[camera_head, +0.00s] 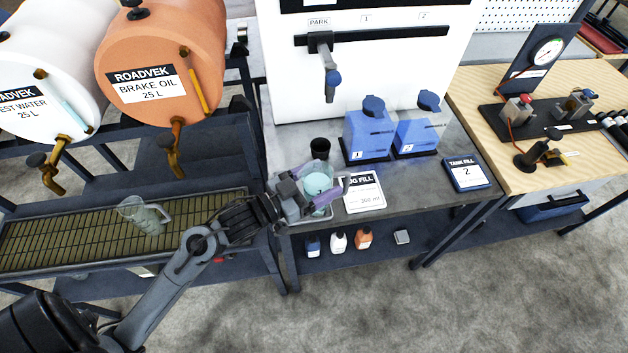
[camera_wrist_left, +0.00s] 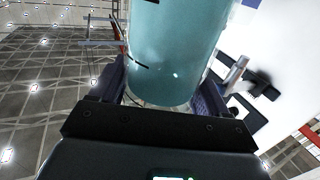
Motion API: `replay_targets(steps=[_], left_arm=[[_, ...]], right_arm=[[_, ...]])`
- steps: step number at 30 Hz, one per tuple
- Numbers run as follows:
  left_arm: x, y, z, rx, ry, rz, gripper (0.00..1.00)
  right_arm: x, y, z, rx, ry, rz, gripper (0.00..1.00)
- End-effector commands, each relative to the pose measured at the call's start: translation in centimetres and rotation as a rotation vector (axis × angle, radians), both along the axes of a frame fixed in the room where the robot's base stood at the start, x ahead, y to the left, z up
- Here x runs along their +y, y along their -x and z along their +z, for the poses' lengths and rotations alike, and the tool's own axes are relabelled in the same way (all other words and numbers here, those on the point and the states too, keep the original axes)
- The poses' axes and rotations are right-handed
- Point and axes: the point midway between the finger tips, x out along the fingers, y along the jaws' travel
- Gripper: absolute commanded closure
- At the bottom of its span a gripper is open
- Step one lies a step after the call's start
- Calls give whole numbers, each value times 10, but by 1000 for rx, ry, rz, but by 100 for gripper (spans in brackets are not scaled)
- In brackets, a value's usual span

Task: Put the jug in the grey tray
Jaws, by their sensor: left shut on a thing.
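My left gripper (camera_head: 312,194) is shut on a clear jug (camera_head: 318,174) holding teal liquid, at the front left of the grey bench top. In the left wrist view the jug (camera_wrist_left: 178,50) fills the space between the two fingers of the left gripper (camera_wrist_left: 165,95). The gripper hides much of the jug in the head view. A thin pale edge, perhaps of the grey tray (camera_head: 318,219), shows just below the jug; I cannot tell whether the jug touches it. My right gripper is not in view.
A second clear jug (camera_head: 143,214) stands on the drip grate (camera_head: 60,233) under the brake oil drum (camera_head: 160,60). A tank fill sign (camera_head: 467,173) stands right.

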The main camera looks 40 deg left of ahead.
Motion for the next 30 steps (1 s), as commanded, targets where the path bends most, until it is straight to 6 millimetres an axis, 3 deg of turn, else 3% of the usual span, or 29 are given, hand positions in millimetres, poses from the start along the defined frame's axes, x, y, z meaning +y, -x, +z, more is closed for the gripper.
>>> replay_targets(steps=[9, 15, 25, 30], left_arm=[[56, -30, -37, -2, 0, 3, 63], [81, -44, -53, -3, 0, 2, 63], [91, -49, -66, -3, 1, 1, 63], [91, -49, -86, -1, 3, 2, 63]], right_arm=[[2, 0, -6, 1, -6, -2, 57], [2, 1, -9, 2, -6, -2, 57], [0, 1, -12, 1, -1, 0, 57], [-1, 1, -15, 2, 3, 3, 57]])
